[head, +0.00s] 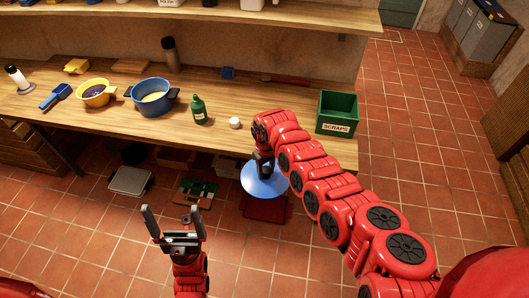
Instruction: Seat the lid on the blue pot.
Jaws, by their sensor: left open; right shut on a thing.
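The blue pot (170,104) stands on the wooden bench, left of the middle, with yellow contents showing in its open top. My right gripper (264,166) is shut on a round pale blue lid (262,184) and holds it in front of the bench's front edge, to the right of the pot and nearer to me. The grip point on the lid is partly hidden by the fingers. My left gripper (171,211) is open and empty, in front of the bench and below the pot in the picture.
On the wooden bench (75,110), a yellow pot (96,93) stands left of the blue pot. A green bottle (199,111) and a small white item (235,122) stand to its right. A green scraps bin (337,112) is at the right end. A dark bottle (171,54) stands behind.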

